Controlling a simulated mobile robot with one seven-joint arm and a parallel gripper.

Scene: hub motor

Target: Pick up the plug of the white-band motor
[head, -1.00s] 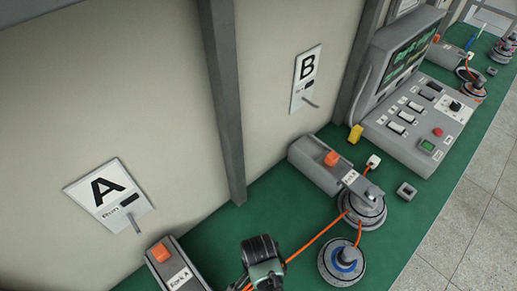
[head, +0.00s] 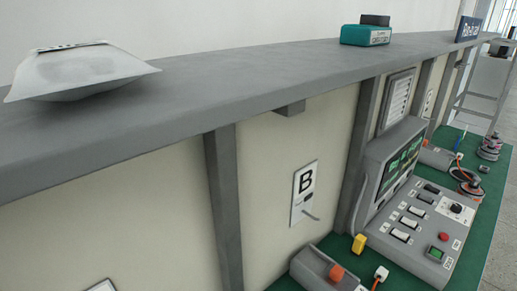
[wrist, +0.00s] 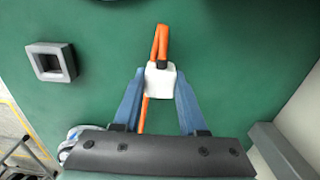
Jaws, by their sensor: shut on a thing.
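In the wrist view a white plug (wrist: 160,80) with orange cable sits between the blue fingers of my gripper (wrist: 160,82), which is shut on it. Orange cable (wrist: 159,42) shows above the plug, and another orange strand runs below it. Green bench surface lies behind the plug. A round silver part shows at the lower left, mostly hidden by my gripper. The plug's motor and its band colour cannot be told here. My gripper is outside the head view.
A grey square block (wrist: 52,62) lies left of the plug. In the head view another white plug (head: 381,273) stands near a yellow block (head: 359,244). A control console (head: 415,222) stands on the bench. A grey shelf (head: 240,85) crosses above, with a teal box (head: 366,36).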

